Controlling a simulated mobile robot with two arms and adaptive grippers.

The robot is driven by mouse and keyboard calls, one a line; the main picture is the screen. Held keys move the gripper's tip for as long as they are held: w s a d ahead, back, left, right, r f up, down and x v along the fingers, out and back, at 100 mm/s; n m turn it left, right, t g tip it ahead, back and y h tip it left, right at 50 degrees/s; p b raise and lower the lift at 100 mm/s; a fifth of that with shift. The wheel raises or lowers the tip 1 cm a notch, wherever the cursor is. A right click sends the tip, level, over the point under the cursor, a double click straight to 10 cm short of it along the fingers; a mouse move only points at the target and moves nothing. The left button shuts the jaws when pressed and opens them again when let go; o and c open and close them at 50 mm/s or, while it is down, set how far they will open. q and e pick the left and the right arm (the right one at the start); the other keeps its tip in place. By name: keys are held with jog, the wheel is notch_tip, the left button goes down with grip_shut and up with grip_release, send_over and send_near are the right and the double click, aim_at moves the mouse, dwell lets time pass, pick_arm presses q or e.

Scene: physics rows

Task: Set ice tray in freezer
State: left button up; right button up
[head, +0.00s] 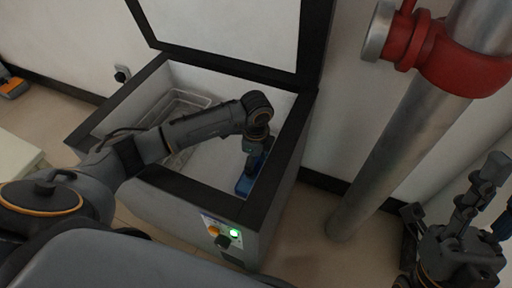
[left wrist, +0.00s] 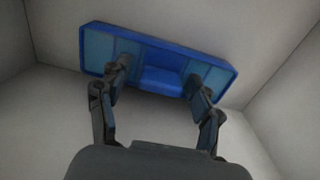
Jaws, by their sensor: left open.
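The blue ice tray (head: 243,185) is inside the open chest freezer (head: 250,215), low down near its right wall. In the left wrist view the ice tray (left wrist: 163,79) lies at a slant close to the pale inner walls. My left gripper (head: 254,160) reaches down into the freezer at the tray. In the left wrist view its fingers (left wrist: 160,80) are spread apart over the tray's near side; whether they touch it I cannot tell. My right gripper (head: 485,205) is outside the freezer at the far right, partly cut off by the picture edge.
The freezer lid (head: 230,30) stands raised at the back. A wire basket (head: 180,105) sits in the freezer's left part. A thick metal pipe (head: 385,160) with a red fitting (head: 465,60) stands right of the freezer. Bare floor (head: 310,235) lies between them.

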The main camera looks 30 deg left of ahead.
pick_arm(q)
notch_tip(320, 180, up, 6)
jog(key=shift+f+p, duration=0.1)
jog(key=shift+p, duration=1)
notch_tip(320, 180, up, 6)
jog(key=shift+f+p, duration=0.15)
jog(key=shift+p, duration=0.8)
pick_arm(e)
jog(key=w+a+f+g+h, duration=0.1)
jog(key=w+f+g+h, duration=0.3)
jog(key=w+f+g, duration=0.7)
notch_tip(320, 180, down, 2)
jog(key=shift+w+f, duration=0.2)
jog(key=shift+f, duration=0.05)
